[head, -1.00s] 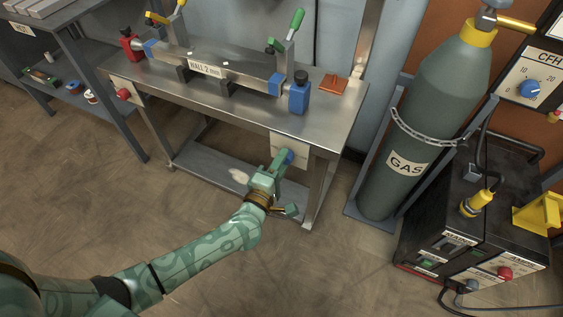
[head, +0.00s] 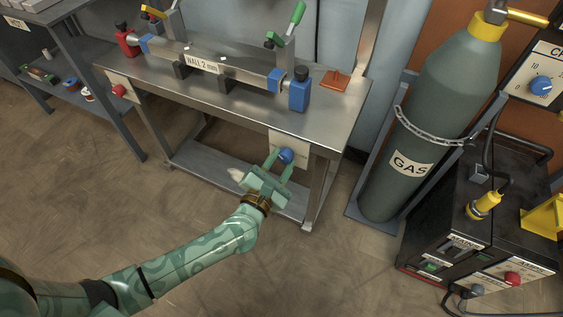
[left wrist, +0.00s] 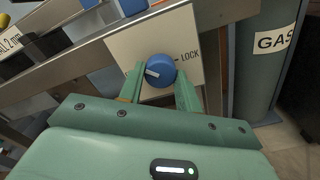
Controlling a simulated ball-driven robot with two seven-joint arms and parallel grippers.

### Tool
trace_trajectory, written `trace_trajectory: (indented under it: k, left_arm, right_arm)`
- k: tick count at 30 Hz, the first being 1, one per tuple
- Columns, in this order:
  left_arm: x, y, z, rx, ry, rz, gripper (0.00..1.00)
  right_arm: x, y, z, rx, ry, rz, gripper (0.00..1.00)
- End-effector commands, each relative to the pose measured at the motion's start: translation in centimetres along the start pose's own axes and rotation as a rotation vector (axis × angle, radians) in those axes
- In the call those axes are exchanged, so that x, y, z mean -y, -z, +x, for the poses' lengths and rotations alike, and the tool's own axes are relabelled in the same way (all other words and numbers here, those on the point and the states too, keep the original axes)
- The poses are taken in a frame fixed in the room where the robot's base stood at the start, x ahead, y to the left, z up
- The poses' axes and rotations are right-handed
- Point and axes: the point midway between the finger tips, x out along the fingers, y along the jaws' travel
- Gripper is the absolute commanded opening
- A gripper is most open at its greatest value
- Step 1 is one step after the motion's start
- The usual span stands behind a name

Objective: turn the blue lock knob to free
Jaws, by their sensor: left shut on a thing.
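The blue lock knob (head: 286,155) is on a pale plate on the front of the steel bench, near its right end. A second word at the left is mostly hidden by a finger. My left gripper (head: 281,158) has one finger on each side of the knob, shut on it. My right gripper is not in view.
A red knob (head: 118,91) sits on the bench front's left end. A gas cylinder (head: 415,140) and a black machine (head: 470,215) stand at the right. The floor in front is clear.

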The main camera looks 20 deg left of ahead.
Motion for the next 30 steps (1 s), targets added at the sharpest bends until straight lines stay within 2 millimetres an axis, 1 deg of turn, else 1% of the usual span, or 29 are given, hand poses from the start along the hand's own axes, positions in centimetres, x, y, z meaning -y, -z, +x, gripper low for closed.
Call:
trace_trajectory:
  k: [1, 6, 18, 24, 30]
  left_arm:
    - [0.3, 0.5, -0.2, -0.007, 0.005, -0.042, 0.11]
    - [0.4, 0.5, -0.2, -0.008, 0.005, -0.204, 0.11]
    - [0.5, 0.5, -0.2, -0.010, 0.004, -0.553, 0.11]
    - [0.5, 0.5, -0.2, -0.010, 0.004, -0.676, 0.11]
    - [0.5, 0.4, -0.2, -0.010, 0.003, -0.749, 0.11]
  right_arm:
    - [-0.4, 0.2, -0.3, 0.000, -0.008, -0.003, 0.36]
    - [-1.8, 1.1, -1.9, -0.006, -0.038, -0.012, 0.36]
    - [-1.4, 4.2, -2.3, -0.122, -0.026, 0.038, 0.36]
    - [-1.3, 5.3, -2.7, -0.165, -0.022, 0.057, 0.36]
    - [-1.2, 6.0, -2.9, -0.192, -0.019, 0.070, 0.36]
